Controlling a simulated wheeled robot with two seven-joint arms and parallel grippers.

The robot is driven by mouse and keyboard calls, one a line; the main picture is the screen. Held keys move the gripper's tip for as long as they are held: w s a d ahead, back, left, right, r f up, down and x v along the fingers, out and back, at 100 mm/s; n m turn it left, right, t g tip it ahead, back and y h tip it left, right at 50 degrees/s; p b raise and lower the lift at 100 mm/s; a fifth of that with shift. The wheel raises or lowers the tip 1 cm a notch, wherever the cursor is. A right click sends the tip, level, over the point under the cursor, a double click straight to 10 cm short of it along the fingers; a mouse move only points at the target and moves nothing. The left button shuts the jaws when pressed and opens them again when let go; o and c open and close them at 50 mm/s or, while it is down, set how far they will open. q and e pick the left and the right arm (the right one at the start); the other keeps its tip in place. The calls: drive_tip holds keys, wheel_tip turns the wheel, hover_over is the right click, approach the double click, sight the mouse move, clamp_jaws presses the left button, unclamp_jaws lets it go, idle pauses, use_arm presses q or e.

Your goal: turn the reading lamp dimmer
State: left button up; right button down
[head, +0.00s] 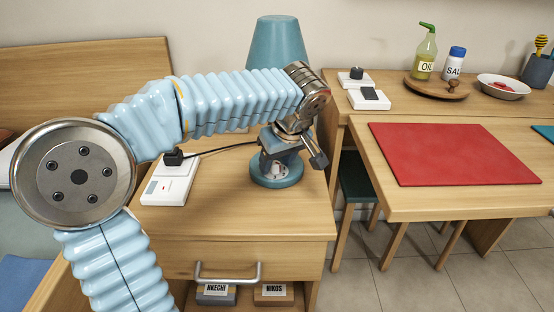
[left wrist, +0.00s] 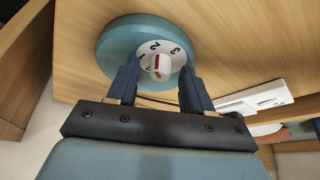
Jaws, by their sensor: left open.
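The reading lamp has a teal shade (head: 276,42) and a round teal base (head: 290,180) on the wooden bedside cabinet. Its dimmer is a white knob (left wrist: 160,68) with a red mark, set in a white numbered dial (left wrist: 172,50) on the base (left wrist: 115,45). The digits 2 and 3 can be read, and the red mark points up towards them in the left wrist view. My left gripper (head: 278,160) is open above the base. In the left wrist view its fingers (left wrist: 159,72) stand either side of the knob, with gaps visible. I cannot tell their exact height above it.
A white power strip (head: 168,188) with a black plug and cable lies left of the base. A drawer handle (head: 228,274) sticks out at the cabinet front. A desk with a red mat (head: 455,153) stands to the right. The cabinet's front top is clear.

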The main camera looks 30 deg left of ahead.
use_arm(q)
drive_tip(key=p+v, duration=0.2)
drive_tip(key=v, duration=1.1)
drive_tip(key=shift+r+p, duration=0.35)
drive_tip(key=shift+s+d, duration=0.1)
drive_tip(key=shift+d, duration=0.05)
